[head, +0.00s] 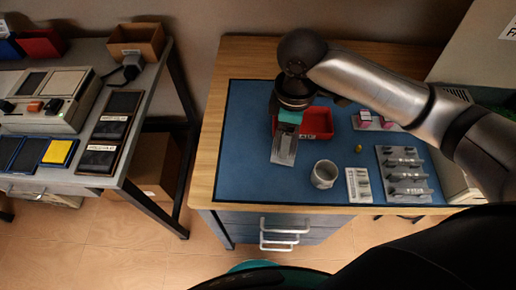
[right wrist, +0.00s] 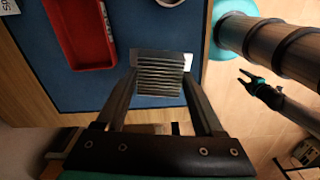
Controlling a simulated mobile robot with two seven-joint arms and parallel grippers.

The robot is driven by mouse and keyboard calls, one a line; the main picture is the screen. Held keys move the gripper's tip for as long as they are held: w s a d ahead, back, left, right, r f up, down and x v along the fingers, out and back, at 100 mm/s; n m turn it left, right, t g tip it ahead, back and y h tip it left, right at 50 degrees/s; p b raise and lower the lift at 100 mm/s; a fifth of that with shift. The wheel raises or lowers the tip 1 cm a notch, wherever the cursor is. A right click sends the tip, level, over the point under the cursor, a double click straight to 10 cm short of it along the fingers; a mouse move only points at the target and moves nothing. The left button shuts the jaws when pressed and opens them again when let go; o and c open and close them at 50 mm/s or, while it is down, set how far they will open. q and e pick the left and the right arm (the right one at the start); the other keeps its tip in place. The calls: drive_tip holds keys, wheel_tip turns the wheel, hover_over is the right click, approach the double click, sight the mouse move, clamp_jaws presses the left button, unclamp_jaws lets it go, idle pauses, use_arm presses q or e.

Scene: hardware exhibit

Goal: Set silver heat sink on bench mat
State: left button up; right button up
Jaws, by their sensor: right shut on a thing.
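The silver heat sink (head: 283,150) has parallel fins and a flat plate. It is between the fingers of my right gripper (right wrist: 158,88), which is shut on it; it also shows in the right wrist view (right wrist: 160,78). The blue bench mat (head: 245,165) covers most of the wooden bench top. The heat sink appears over the mat, and its exact height is hard to tell. My left gripper (right wrist: 244,78) shows small at the right of the right wrist view, its fingers apart and empty. It is outside the head view.
A red bin (head: 320,122) stands on the mat just behind the heat sink. A white mug (head: 323,174) is in front to the right. A grey rack (head: 403,176), a small pale tray (head: 358,186) and pink items (head: 375,120) stand further right. The mat's left part is clear.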

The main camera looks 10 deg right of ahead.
sight(280, 131)
drive_tip(key=w+r+n, duration=0.1)
drive_tip(key=n, duration=0.1)
drive_tip(key=r+n, duration=0.1)
drive_tip(key=n, duration=0.2)
drive_tip(key=w+r+n+p, duration=0.1)
drive_tip(key=n, duration=0.1)
drive_tip(key=shift+w+a+r+n, duration=0.3)
drive_tip(key=shift+a+r, duration=0.05)
drive_tip(key=w+a+r+n+p, duration=0.1)
drive_tip(key=w+r+n+p, duration=0.15)
drive_tip(key=r+n, duration=0.65)
use_arm(q)
drive_tip(key=w+b, duration=0.1)
drive_tip(key=b, duration=0.3)
drive_tip(key=shift+f+b, duration=0.3)
drive_tip(key=shift+f, duration=0.1)
use_arm(e)
drive_tip(key=f+n, duration=0.1)
drive_tip(key=f, duration=0.6)
drive_tip(key=f+n, duration=0.1)
drive_tip(key=f, duration=0.7)
drive_tip(key=f+n, duration=0.1)
drive_tip(key=f, duration=0.7)
drive_tip(key=shift+w+f, duration=0.1)
drive_tip(key=shift+w, duration=0.25)
drive_tip(key=shift+f, duration=0.1)
drive_tip(key=o, duration=1)
